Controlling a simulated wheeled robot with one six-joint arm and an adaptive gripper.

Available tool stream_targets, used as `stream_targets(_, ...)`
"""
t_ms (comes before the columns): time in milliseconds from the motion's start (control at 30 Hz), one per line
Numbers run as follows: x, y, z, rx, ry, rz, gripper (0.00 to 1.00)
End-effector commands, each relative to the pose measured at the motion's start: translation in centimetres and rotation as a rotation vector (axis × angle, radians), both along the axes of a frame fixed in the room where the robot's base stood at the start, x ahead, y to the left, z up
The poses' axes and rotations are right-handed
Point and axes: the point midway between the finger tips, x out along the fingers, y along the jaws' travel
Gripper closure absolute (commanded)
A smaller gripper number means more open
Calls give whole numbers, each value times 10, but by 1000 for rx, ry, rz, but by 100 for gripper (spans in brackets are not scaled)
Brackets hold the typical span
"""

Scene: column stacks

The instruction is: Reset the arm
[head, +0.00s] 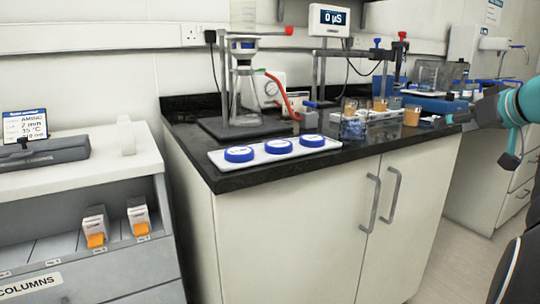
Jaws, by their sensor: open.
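My arm, with teal and dark grey parts, reaches in from the right edge in the head view. My gripper (456,118) is at its left end, beside the right end of the black bench top (340,158). It is small and partly merged with the items behind it. Its jaws are open and I see nothing held between them.
A white tray with several blue-lidded round pieces (279,146) lies at the bench front. A glass flask on a stand (246,90) and amber-filled beakers (411,115) stand behind. A column cabinet (80,170) stands left. Floor shows at lower right.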

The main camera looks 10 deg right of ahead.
Motion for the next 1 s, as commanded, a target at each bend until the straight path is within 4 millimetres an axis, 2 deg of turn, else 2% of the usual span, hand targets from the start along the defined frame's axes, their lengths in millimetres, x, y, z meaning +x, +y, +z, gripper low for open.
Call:
stream_targets(33,1,15,-6,11,20,8,30)
stream_targets(167,1,53,-24,41,83,19,30)
stream_targets(333,-12,122,-62,79,204,36,30)
stream_targets(467,-37,184,-105,93,325,43,30)
stream_targets(600,-77,239,-152,78,438,39,30)
stream_targets(700,-109,269,-186,51,504,34,30)
stream_targets(800,-142,290,-219,14,553,28,30)
stream_targets(1000,-190,309,-271,-55,601,17,30)
